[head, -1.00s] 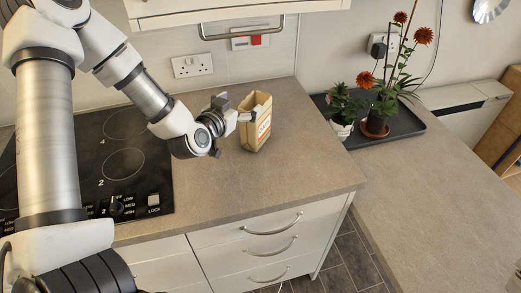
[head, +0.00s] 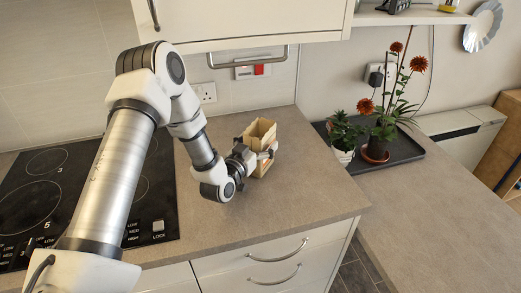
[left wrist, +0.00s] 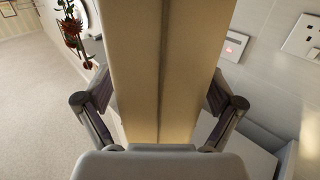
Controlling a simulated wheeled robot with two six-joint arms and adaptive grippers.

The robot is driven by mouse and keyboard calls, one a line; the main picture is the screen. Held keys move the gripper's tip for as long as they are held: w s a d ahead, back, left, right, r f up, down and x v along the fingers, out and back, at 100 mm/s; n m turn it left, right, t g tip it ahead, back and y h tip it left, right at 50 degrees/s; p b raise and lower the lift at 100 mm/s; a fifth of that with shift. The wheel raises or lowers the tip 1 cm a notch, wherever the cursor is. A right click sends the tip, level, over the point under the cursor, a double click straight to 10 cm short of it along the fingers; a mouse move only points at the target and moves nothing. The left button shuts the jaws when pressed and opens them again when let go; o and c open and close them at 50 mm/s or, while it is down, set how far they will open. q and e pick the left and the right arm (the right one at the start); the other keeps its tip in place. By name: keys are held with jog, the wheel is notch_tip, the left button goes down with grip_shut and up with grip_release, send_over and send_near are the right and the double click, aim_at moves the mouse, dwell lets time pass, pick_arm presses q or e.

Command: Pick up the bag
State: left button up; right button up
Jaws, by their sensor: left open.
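The bag (head: 261,131) is a tan paper bag with an open top, standing upright on the worktop near the back wall. My left gripper (head: 257,152) is at its near side, with its fingers reaching along either side of it. In the left wrist view the bag (left wrist: 160,70) fills the middle, between the two fingers of the left gripper (left wrist: 158,95). The fingers are open, and I cannot tell whether either touches the bag. The bag's lower part is partly hidden by the gripper in the head view. My right gripper is not in view.
A black hob (head: 60,195) lies left of the bag. A dark tray (head: 403,149) with potted plants (head: 343,135) stands to the right. A wall cabinet (head: 235,18) and a rail (head: 248,62) are above and behind. The worktop in front (head: 290,205) is clear.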

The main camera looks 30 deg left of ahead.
pick_arm(q)
jog(key=shift+w+r, duration=0.2)
jog(key=shift+w, duration=0.2)
jog(key=c, duration=1.4)
jog(key=shift+o, duration=0.2)
jog(key=shift+r, duration=0.1)
